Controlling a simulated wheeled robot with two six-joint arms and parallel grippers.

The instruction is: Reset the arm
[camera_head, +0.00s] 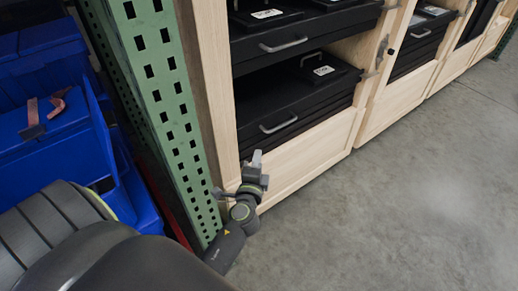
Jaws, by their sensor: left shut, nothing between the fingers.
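My left arm comes in from the lower left, its upper part large and dark in the corner. Its wrist reaches up in front of the green rack post and the wooden cabinet (300,170). My left gripper (257,158) points up, shut and empty, in front of the cabinet's lower wooden edge. It is small in the picture, and I cannot tell whether it touches the wood. My right gripper is not in view.
A perforated green post (168,80) stands just left of my wrist. Blue totes (50,140) with a reddish strap (58,103) sit at the left. Black cases (290,105) with handles fill the cabinet shelves. Grey floor (400,210) is clear at the right.

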